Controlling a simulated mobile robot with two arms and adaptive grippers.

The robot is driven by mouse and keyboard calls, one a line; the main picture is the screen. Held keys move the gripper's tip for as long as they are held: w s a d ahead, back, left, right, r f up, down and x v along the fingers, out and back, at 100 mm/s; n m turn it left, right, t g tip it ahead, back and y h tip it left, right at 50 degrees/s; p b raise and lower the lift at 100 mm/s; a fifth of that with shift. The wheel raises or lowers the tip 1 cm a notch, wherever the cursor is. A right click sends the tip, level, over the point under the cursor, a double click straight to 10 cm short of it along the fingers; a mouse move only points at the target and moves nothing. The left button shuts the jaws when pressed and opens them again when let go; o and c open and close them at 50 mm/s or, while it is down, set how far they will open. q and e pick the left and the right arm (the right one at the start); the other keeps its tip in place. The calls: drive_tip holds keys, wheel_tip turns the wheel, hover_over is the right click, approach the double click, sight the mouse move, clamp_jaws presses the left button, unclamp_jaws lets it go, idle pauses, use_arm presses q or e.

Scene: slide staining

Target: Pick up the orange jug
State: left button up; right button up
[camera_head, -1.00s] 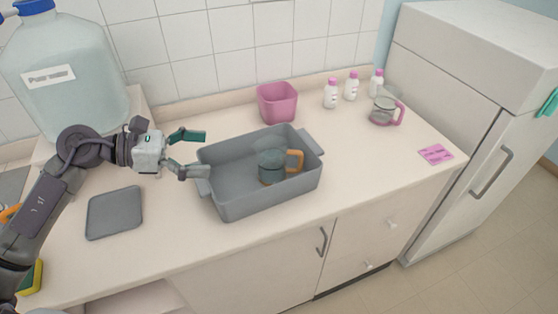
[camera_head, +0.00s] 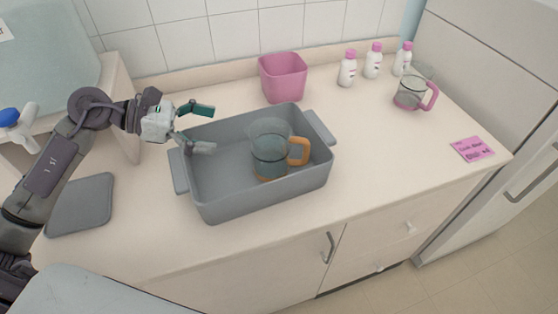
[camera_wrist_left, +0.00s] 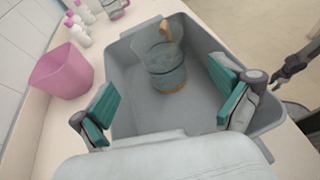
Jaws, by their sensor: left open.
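The orange jug (camera_head: 270,153) is a clear jug with an orange handle and base. It stands upright inside the grey tub (camera_head: 217,205), right of the tub's middle. My left gripper (camera_head: 212,128) is open and empty over the tub's left back rim, left of the jug and apart from it. In the left wrist view, the jug (camera_wrist_left: 166,70) shows ahead, beyond and between the two open fingers (camera_wrist_left: 165,108), with its handle on the far side. In that view a second arm's gripper shows at the right edge, too small to tell its state.
A pink bin (camera_head: 283,78) stands behind the tub. Several white bottles with pink caps (camera_head: 373,60) and a pink-handled jug (camera_head: 412,94) stand at the back right. A pink note (camera_head: 472,150) lies near the right edge. A grey mat (camera_head: 80,205) lies at left.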

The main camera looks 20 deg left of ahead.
sight(255, 139)
use_arm(q)
drive_tip(key=p+x, duration=0.1)
drive_tip(key=x, duration=0.2)
drive_tip(key=p+x, duration=0.1)
drive_tip(key=x, duration=0.2)
drive_tip(key=f+x, duration=0.1)
drive_tip(key=x, duration=0.2)
drive_tip(key=shift+w+d+f+p, duration=0.1)
drive_tip(key=shift+w+d+p, duration=0.05)
drive_tip(key=shift+p, duration=0.25)
drive_tip(key=p+x, duration=0.1)
drive_tip(key=x, duration=0.2)
drive_tip(key=shift+w+d+f+p, duration=0.15)
drive_tip(key=shift+d+f+p, duration=0.1)
drive_tip(key=shift+p, duration=0.1)
drive_tip(key=shift+w+d+f, duration=0.15)
drive_tip(key=shift+d+f, duration=0.1)
drive_tip(key=shift+d, duration=0.1)
drive_tip(key=c, duration=1.4)
use_arm(e)
drive_tip(key=r, duration=0.1)
drive_tip(key=w+r, duration=0.1)
drive_tip(key=r, duration=0.2)
drive_tip(key=shift+w, duration=0.4)
